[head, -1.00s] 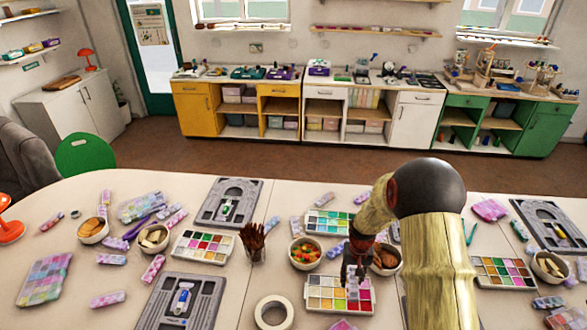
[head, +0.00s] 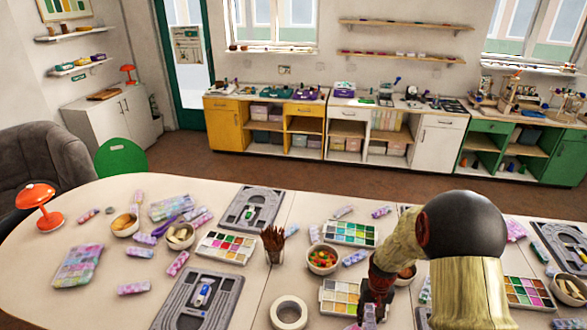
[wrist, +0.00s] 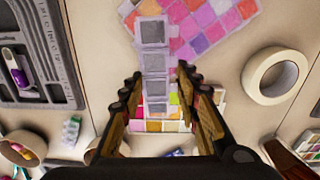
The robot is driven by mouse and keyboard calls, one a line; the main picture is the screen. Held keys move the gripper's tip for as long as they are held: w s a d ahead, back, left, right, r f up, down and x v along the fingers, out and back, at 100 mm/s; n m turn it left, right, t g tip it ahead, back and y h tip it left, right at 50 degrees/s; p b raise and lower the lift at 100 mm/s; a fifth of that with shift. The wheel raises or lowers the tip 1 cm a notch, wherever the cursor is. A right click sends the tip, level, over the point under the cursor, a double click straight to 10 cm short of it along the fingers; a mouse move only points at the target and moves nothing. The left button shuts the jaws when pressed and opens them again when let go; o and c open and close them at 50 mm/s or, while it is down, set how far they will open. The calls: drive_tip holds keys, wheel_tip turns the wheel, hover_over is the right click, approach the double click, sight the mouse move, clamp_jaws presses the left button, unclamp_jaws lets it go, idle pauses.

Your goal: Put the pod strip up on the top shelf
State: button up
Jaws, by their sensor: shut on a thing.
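My gripper (head: 374,300) is above the front of the table in the head view. In the wrist view its two fingers (wrist: 159,82) are closed on the pod strip (wrist: 153,35), a pale lilac strip with a row of grey square windows. The strip extends beyond the fingertips; in the head view only a small part shows below the gripper. On the back wall are an upper shelf (head: 407,27) and a lower shelf (head: 400,58). The left wall also has an upper shelf (head: 73,36) and a lower shelf (head: 79,68). Which one is meant I cannot tell.
The table (head: 125,312) carries paint palettes (head: 350,233), grey boards (head: 226,290), bowls, several loose strips and a tape roll (head: 288,312). A brush cup (head: 275,247) and an orange lamp (head: 40,204) stand up from it. Low cabinets (head: 222,130) line the back wall beyond open floor.

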drive_tip(key=shift+s+a+f+b, duration=0.15)
drive_tip(key=shift+s+a+b, duration=0.05)
drive_tip(key=shift+a+b, duration=0.2)
drive_tip(key=shift+n, duration=0.7)
drive_tip(key=a+b, duration=0.1)
drive_tip(key=b, duration=0.1)
drive_tip(key=a+b, duration=0.1)
drive_tip(key=a, duration=0.1)
drive_tip(key=a+b, duration=0.1)
drive_tip(key=b, duration=0.1)
drive_tip(key=shift+a+f+b, duration=0.35)
drive_tip(key=shift+a+f, duration=0.05)
drive_tip(key=shift+r, duration=0.1)
